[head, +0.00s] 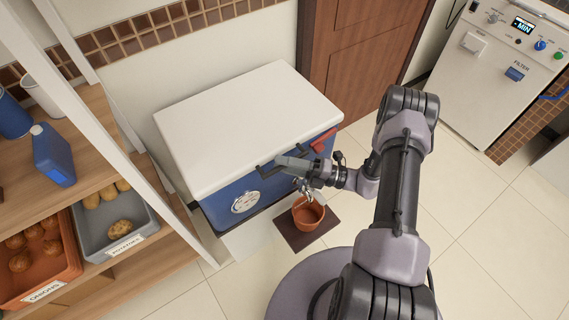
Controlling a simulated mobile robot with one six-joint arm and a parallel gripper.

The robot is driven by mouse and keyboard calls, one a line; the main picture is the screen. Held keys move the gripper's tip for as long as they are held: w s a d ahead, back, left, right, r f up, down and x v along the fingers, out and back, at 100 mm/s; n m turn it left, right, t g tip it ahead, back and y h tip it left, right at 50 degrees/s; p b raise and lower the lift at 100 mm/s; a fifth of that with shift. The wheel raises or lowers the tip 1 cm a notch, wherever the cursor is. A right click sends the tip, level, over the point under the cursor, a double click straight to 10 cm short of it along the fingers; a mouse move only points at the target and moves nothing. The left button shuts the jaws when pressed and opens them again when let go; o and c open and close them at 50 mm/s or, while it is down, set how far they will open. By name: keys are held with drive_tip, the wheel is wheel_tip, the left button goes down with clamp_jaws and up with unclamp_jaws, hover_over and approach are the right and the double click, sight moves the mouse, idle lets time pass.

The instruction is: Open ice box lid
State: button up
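The ice box has a white lid (245,122) and a blue body (222,207) with a round pale badge on its front. The lid lies flat on the body and looks closed. My gripper (280,167) is at the lid's front edge, by a dark handle (265,173) near the middle of the front. The fingers overlap the handle in this view. I cannot tell whether they touch it or are open or shut. A red part (323,141) shows on the front, right of my gripper.
A terracotta bucket (308,216) stands on a brown mat (291,239) below the box's front. A shelf unit (141,210) with crates stands close on the left. A white machine (487,78) stands at the right. Tiled floor (480,215) is clear at the right.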

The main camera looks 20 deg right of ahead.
clamp_jaws()
idle(1.3)
